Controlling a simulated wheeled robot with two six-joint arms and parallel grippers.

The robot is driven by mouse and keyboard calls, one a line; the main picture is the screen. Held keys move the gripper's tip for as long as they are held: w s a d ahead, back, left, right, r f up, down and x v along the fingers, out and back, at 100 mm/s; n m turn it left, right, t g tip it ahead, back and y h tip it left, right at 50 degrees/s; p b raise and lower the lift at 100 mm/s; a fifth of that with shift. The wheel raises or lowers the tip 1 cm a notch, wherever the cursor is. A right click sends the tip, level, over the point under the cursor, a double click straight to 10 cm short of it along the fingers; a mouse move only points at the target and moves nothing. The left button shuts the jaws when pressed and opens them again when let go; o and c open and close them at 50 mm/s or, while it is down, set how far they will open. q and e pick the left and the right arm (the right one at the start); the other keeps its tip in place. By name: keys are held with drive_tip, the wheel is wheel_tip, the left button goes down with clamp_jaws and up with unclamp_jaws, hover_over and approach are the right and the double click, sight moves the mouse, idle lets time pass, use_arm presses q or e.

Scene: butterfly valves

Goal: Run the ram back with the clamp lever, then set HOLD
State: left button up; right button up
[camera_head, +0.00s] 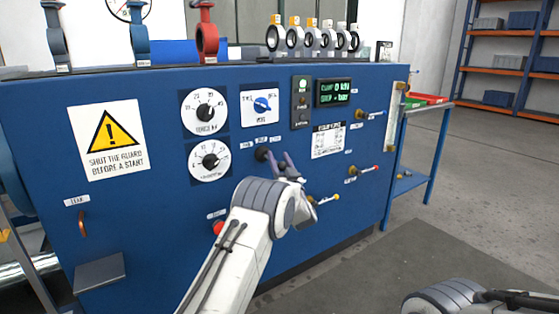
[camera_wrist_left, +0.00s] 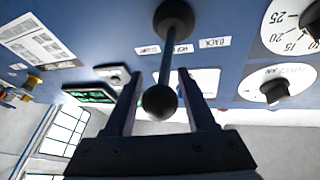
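The clamp lever (camera_wrist_left: 166,62) is a dark rod with a black ball end, standing out from a round boss on the blue panel. Its boss (camera_head: 262,154) shows in the head view below small labels. In the left wrist view the labels read CLAMP, HOLD (camera_wrist_left: 182,48) and BACK (camera_wrist_left: 214,42); the rod crosses beside HOLD and partly covers it. My left gripper (camera_wrist_left: 162,88) is open, with the ball between its fingers and a gap on each side. In the head view the left gripper (camera_head: 283,162) is at the lever. The ram is not clearly seen. My right gripper is out of view.
The blue bench panel (camera_head: 150,220) carries two white dials (camera_head: 205,112), a blue rotary selector (camera_head: 262,105), a green-lit display (camera_head: 332,92) and yellow-stemmed handles. A red button (camera_head: 218,227) sits left of my forearm. Valves stand on top. Floor at right is open.

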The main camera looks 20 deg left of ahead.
use_arm(q)
clamp_jaws()
idle(1.2)
